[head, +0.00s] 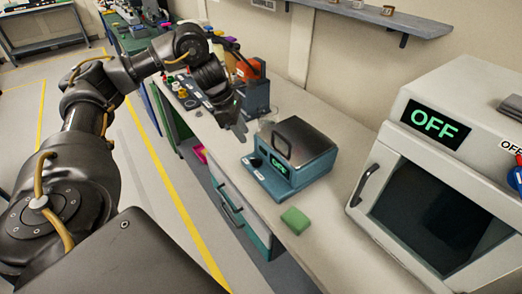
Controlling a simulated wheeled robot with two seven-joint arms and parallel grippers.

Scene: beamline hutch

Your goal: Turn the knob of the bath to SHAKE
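The bath (300,178) is a blue-teal box with a dark lid on the bench, near the middle of the head view. Its front display (279,166) reads OFF in green. A small dark knob (256,162) sits on the front, left of the display; its pointer is too small to read. My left gripper (241,127) hangs above and left of the bath, apart from the knob. Its fingers are small and dark, and I cannot tell how far apart they are. My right gripper is not in view.
A large white cabinet (375,135) with its own OFF display stands at the right. A green block (295,220) lies in front of the bath. A blue stand (257,95) and several bottles are farther back.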

